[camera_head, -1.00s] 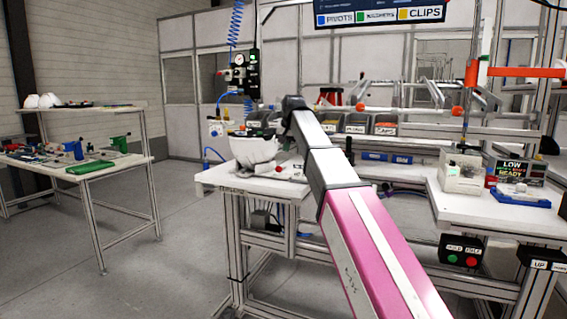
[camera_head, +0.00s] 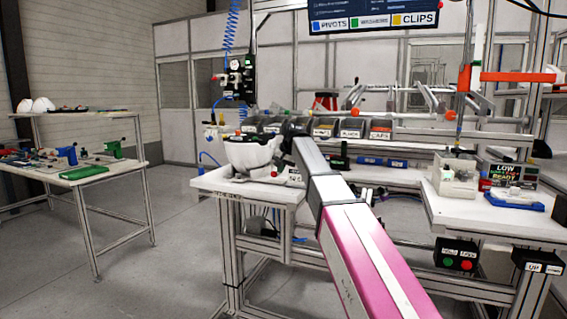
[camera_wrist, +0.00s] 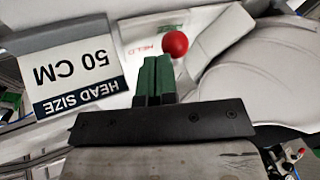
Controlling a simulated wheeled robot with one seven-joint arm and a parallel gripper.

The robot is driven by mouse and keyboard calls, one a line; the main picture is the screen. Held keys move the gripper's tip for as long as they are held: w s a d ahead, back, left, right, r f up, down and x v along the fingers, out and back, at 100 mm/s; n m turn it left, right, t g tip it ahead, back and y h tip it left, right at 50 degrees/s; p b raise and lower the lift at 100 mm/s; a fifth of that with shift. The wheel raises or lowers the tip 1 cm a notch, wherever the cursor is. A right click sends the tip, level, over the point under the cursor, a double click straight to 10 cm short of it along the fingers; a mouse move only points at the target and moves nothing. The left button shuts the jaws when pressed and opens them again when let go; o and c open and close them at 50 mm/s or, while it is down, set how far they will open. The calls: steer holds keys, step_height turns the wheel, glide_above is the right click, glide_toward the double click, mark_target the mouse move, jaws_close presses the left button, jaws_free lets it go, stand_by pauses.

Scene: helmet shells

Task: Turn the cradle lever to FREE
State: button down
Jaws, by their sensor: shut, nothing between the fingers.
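The cradle lever's red ball knob (camera_wrist: 175,44) shows in the wrist view, just ahead and right of my fingertips. A white helmet shell (camera_wrist: 270,75) fills the right side of the wrist view. In the head view the shell (camera_head: 250,153) sits at the bench's left end, with a small red spot (camera_head: 274,173) beside it. My arm hides the gripper there.
A HEAD SIZE 50 CM card (camera_wrist: 75,68) appears upside down left of my fingers. Labelled bins (camera_head: 352,128) stand behind the bench (camera_head: 210,180). A separate table (camera_head: 95,172) with tools stands left, with open floor between.

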steer(key=shift+w+a+f, duration=0.1)
steer(key=shift+w+f, duration=0.05)
steer(key=shift+f, duration=0.15)
steer(key=shift+s+a+m+t+h, duration=0.25)
steer(key=shift+a+m+t+h, duration=0.25)
steer(key=shift+a+m, duration=0.9)
steer(key=shift+a, duration=0.15)
